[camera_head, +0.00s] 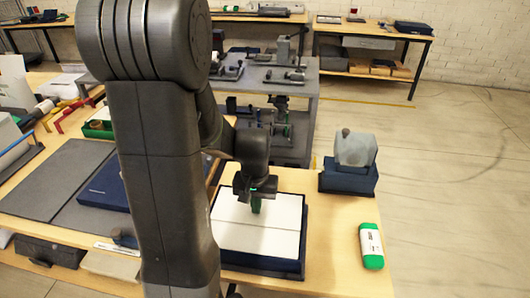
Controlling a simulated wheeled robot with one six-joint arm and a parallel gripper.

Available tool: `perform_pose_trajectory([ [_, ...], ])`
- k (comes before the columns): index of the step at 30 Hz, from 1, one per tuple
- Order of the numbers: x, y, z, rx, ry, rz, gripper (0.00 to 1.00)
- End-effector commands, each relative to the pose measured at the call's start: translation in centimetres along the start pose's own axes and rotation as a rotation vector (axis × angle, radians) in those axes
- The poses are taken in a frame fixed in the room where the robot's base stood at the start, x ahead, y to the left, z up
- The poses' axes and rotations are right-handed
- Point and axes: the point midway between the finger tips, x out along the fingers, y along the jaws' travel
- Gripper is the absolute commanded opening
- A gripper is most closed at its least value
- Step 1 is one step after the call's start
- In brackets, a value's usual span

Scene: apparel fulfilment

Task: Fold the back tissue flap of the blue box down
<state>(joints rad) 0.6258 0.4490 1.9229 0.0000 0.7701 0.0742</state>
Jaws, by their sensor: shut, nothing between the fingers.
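The blue box (262,264) sits on the wooden table in front of me, a dark navy tray shape with white tissue in its top. The tissue shows as two white panels that look flat, a back panel (284,207) and a front panel (258,238), with a thin line running across between them. I cannot tell whether the fingertips touch the tissue.
A navy stand with a pale grey block (356,149) stands right of the box. A green and white packet (371,246) lies at the right. A grey mat (50,178) and a flat navy piece (107,186) lie left. A grey workbench (270,82) stands behind.

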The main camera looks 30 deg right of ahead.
Motion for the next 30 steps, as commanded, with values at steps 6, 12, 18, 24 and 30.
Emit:
perform_pose_trajectory([
  [6, -3.3, 0.0, 0.0, 0.000, 0.002, 0.000, 0.00],
  [12, -6.4, 0.0, 0.0, 0.000, 0.002, 0.000, 0.00],
  [18, -8.0, 0.0, 0.0, 0.000, 0.000, 0.000, 0.00],
  [24, -7.8, 0.0, 0.0, 0.000, 0.000, 0.000, 0.00],
  [30, -7.8, 0.0, 0.0, 0.000, 0.000, 0.000, 0.00],
])
